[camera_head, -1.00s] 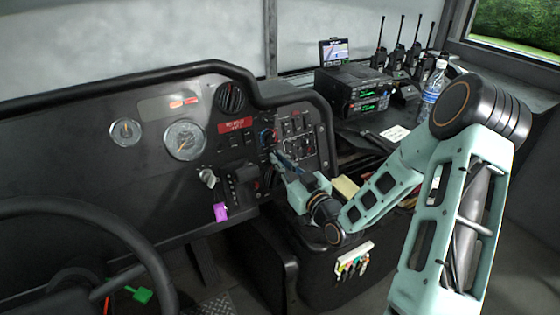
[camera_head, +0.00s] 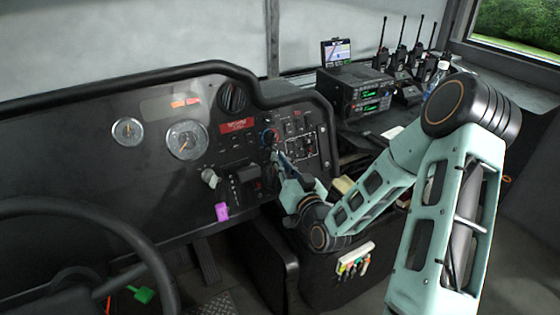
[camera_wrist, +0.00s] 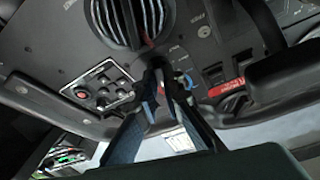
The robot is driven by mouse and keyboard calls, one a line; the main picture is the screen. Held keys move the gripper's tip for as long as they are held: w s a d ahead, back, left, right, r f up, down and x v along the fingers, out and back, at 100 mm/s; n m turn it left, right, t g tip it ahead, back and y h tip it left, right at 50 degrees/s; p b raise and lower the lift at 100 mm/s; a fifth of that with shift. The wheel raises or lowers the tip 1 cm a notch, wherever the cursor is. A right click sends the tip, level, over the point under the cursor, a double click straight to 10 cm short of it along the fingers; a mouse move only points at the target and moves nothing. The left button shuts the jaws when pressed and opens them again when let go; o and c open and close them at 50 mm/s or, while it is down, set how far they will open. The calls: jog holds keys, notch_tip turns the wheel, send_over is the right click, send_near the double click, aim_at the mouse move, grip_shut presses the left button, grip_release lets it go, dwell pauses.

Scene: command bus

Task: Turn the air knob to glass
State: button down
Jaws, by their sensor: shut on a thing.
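My gripper (camera_head: 277,157) reaches the dash's control panel just below a dial with a blue and red ring (camera_head: 268,136). In the wrist view my gripper (camera_wrist: 160,74) has its two fingertips close together around a small dark knob, apparently the air knob, which they mostly hide. Its pointer and markings cannot be read. The ringed dial also shows in the wrist view (camera_wrist: 184,80), partly behind the right finger.
A switch panel (camera_head: 300,145) lies right of the knobs, with a red label (camera_head: 236,125) to their left. A lever (camera_head: 209,178) and a purple tag (camera_head: 221,212) stick out lower left. The steering wheel (camera_head: 120,238) fills the lower left. Radios (camera_head: 355,92) stand at the back right.

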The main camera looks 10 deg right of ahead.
jog(key=c, duration=2.1)
grip_release()
jog(key=shift+s, duration=0.1)
jog(key=v, duration=0.7)
jog(key=shift+s+d, duration=0.1)
jog(key=shift+s, duration=0.1)
